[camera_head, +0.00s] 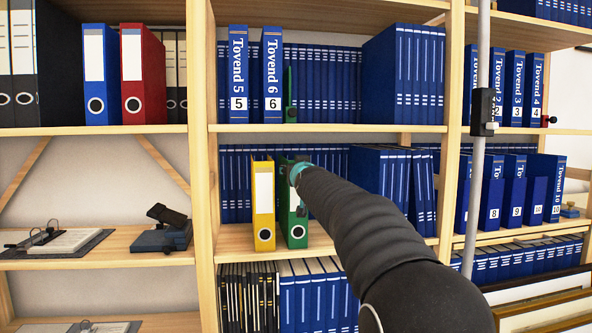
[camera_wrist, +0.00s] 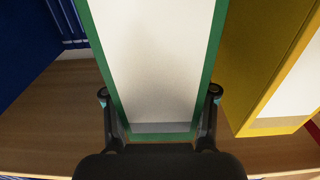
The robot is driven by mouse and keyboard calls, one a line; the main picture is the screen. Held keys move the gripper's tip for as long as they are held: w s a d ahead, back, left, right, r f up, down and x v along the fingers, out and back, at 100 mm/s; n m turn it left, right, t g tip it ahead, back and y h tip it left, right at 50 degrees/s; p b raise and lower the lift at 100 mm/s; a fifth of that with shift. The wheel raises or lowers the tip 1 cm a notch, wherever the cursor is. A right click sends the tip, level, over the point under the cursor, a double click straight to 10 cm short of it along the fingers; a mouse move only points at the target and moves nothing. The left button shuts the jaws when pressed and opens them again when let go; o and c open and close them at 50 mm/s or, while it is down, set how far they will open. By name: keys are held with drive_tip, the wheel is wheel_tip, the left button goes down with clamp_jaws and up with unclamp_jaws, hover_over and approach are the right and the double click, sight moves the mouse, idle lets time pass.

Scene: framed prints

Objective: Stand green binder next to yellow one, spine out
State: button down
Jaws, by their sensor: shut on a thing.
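The green binder (camera_head: 291,236) stands upright on the middle shelf, its white-labelled spine facing out. The yellow binder (camera_head: 264,232) stands upright just left of it, also spine out. My gripper (camera_head: 298,180) is at the green binder's spine and partly covers its upper right. In the wrist view my gripper (camera_wrist: 158,95) has one finger on each side of the green binder (camera_wrist: 161,135) and is shut on it. There the yellow binder (camera_wrist: 242,100) is on the right, close to one finger, with a narrow gap of shelf near it. I cannot tell whether the binders touch.
Blue volumes (camera_head: 236,190) stand behind and left of the pair. Larger blue volumes (camera_head: 375,165) stand to the right, partly behind my arm. The shelf board (camera_head: 232,238) is bare in front of the binders. A wooden upright (camera_head: 201,150) bounds the bay on the left.

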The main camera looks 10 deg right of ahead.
drive_tip(key=shift+r, duration=0.15)
drive_tip(key=shift+c, duration=1.3)
unclamp_jaws()
drive_tip(key=s, duration=1.2)
drive_tip(key=shift+f, duration=0.25)
